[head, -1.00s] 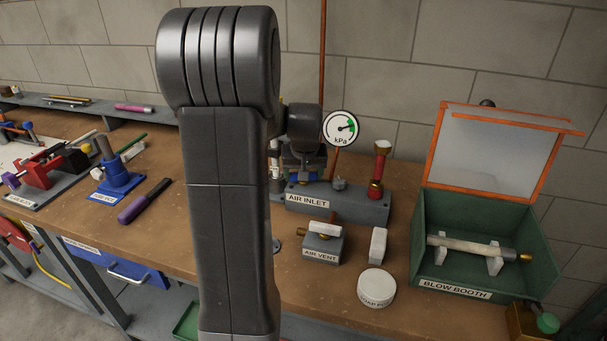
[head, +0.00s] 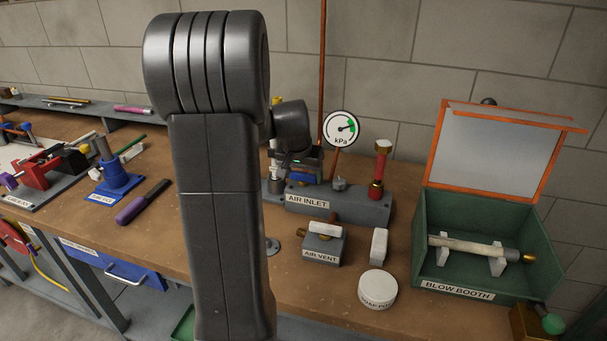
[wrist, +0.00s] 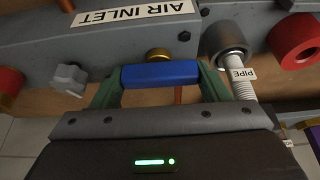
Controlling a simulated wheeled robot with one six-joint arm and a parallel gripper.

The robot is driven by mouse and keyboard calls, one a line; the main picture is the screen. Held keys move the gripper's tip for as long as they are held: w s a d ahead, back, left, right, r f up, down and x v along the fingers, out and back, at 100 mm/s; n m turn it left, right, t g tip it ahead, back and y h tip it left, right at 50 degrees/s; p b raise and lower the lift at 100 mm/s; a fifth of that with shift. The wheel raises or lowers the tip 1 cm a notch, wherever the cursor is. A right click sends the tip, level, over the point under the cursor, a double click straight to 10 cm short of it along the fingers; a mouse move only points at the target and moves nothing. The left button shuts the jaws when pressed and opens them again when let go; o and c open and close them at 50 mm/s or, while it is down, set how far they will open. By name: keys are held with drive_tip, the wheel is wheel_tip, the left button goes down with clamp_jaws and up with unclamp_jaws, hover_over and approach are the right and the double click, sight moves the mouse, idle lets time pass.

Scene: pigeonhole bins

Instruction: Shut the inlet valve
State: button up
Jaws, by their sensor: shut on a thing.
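The air inlet block (head: 345,205) is a grey base labelled AIR INLET at the back of the bench. It also shows in the wrist view (wrist: 60,35), with its label upside down. In the wrist view a blue handle (wrist: 160,74) with a brass fitting (wrist: 158,55) behind it lies between the two green fingers of my gripper (wrist: 160,88). My gripper is shut on this blue handle. In the head view my gripper (head: 305,165) is at the left end of the block, partly hidden by my arm.
A kPa gauge (head: 342,127) stands behind the block, its needle near the green band. The AIR VENT block (head: 322,248), a white round tub (head: 377,289) and the open blow booth (head: 455,291) stand nearer and right.

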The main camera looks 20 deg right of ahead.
drive_tip(key=o, duration=1)
drive_tip(key=shift+r, duration=0.1)
drive_tip(key=v, duration=1.3)
drive_tip(key=shift+s+r, duration=0.2)
drive_tip(key=shift+r, duration=0.05)
drive_tip(key=shift+f, duration=0.1)
drive_tip(key=x, duration=1.3)
drive_tip(key=shift+w+f, duration=0.2)
drive_tip(key=shift+f, duration=0.1)
drive_tip(key=shift+r, duration=0.15)
